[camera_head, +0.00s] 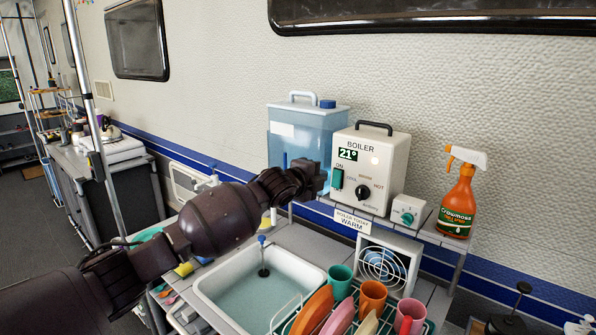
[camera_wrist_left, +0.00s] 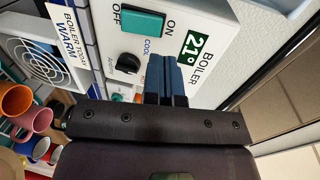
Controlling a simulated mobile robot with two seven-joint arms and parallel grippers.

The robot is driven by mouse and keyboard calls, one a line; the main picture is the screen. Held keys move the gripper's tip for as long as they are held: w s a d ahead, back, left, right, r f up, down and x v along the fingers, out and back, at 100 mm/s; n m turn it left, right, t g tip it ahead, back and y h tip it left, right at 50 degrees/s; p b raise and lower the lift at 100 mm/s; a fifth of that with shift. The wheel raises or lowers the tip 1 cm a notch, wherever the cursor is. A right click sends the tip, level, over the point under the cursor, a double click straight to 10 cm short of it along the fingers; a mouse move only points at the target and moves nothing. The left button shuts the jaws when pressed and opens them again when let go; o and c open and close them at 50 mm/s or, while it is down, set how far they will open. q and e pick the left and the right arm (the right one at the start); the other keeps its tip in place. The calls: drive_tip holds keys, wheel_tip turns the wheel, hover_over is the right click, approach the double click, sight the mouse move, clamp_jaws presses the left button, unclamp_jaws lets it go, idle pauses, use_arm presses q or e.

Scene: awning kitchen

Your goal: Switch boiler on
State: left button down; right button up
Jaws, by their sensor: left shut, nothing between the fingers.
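The white boiler (camera_head: 376,160) stands on a shelf against the wall, with a black top handle and a display (camera_head: 348,154) reading 21°. Its green switch (camera_head: 337,179) is on the front, and a black dial (camera_head: 362,192) sits beside it. In the left wrist view the switch (camera_wrist_left: 143,22) lies between the words ON and OFF; its position is unclear. The dial (camera_wrist_left: 127,64) also shows there. My left gripper (camera_head: 322,179) is in front of the boiler's left side, close to the switch. Its fingers (camera_wrist_left: 165,78) are shut and empty and hide part of the front. My right gripper is out of view.
A blue water container (camera_head: 300,131) stands left of the boiler. A small white dial box (camera_head: 408,211) and an orange spray bottle (camera_head: 458,203) are to its right. A sign (camera_head: 352,221) says WARM. Below are a sink (camera_head: 212,284), cups, plates and a fan (camera_head: 384,265).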

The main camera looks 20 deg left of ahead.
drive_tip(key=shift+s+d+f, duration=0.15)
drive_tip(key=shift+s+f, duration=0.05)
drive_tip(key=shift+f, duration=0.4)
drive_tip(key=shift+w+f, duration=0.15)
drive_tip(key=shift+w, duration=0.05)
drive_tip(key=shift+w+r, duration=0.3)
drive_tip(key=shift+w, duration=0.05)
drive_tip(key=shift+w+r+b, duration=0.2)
drive_tip(key=shift+b, duration=0.1)
use_arm(q)
drive_tip(key=s+a+r, duration=0.2)
drive_tip(key=s+r, duration=0.1)
drive_tip(key=s, duration=0.3)
drive_tip(key=shift+s+a, duration=0.15)
drive_tip(key=shift+a, duration=0.1)
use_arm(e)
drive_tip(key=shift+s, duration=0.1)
